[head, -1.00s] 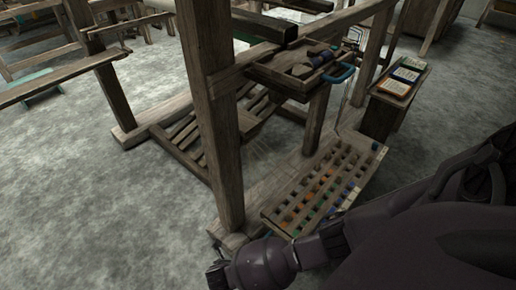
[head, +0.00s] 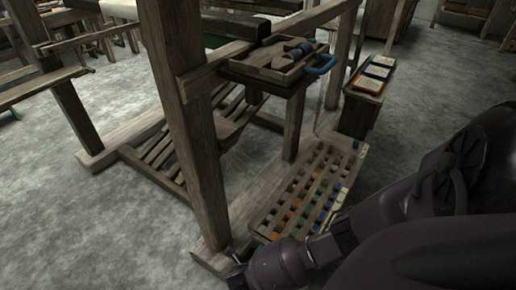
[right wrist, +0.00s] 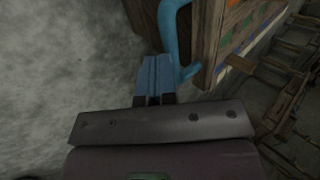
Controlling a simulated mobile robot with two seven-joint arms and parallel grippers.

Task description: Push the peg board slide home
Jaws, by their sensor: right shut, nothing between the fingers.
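The peg board (head: 317,180), a slanted wooden panel with rows of coloured pegs, sits low at the foot of the loom in the head view. In the right wrist view its near end (right wrist: 207,40) shows coloured squares on one face and a curved blue handle (right wrist: 171,25). My right gripper (head: 236,279) is low at the near end of the board in the head view. In the right wrist view its shut fingers (right wrist: 155,72) are empty and lie beside the handle; I cannot tell whether they touch it. My left gripper is out of view.
A loom post (head: 185,120) stands left of the board. A wooden tray (head: 262,70) with a blue handle (head: 322,66) hangs above it. A small stand (head: 358,112) with coloured blocks is behind. Grey floor (head: 60,220) is open at left.

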